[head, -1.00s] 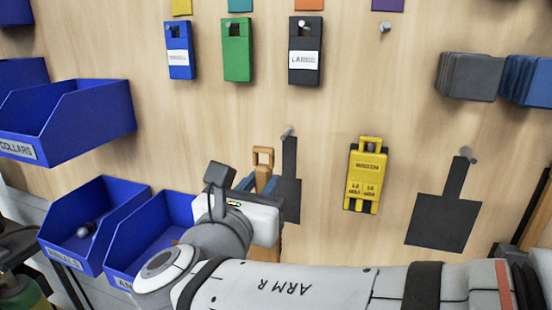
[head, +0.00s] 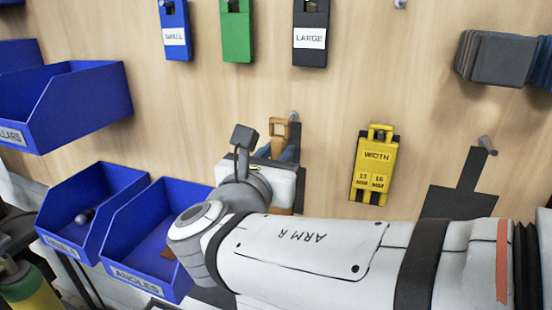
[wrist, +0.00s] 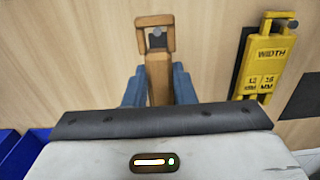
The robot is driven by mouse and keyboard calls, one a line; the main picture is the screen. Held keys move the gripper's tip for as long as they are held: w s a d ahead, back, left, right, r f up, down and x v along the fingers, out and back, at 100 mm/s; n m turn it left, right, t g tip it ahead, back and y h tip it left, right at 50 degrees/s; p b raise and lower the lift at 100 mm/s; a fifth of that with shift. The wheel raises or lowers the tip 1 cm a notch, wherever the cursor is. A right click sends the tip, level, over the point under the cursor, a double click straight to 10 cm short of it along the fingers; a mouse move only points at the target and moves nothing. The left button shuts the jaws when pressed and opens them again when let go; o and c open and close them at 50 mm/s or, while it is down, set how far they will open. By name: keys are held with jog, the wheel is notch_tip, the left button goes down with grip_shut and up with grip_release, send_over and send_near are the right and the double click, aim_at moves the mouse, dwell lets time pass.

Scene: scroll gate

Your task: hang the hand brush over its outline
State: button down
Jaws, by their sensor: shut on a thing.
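My gripper (head: 277,150) has its blue fingers shut on the wooden handle of the hand brush (head: 278,127). In the wrist view the handle (wrist: 158,80) stands upright between the fingers (wrist: 158,92), its square loop at the top. A grey peg (head: 293,116) sticks out of the board just right of and above the loop in the head view. In the wrist view the peg (wrist: 157,39) shows inside the loop opening; I cannot tell whether it passes through. A narrow dark outline (head: 299,190) under the peg is mostly hidden by my gripper.
A yellow width gauge (head: 374,165) hangs close to the right. Further right is a wide dark outline (head: 462,202) with its own peg (head: 487,143). Blue bins (head: 150,235) stand at lower left. Blue, green and black tags (head: 310,35) hang above.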

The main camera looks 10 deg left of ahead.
aim_at(293, 136)
jog(key=shift+w+d+f, duration=0.1)
jog(key=shift+w+d, duration=0.05)
jog(key=shift+w, duration=1.15)
jog(key=shift+w+d+f, duration=0.1)
jog(key=shift+w, duration=1.15)
jog(key=shift+w+f+b, duration=0.25)
jog(key=shift+w+b, duration=0.35)
jog(key=shift+w, duration=0.05)
jog(key=c, duration=1.1)
grip_release()
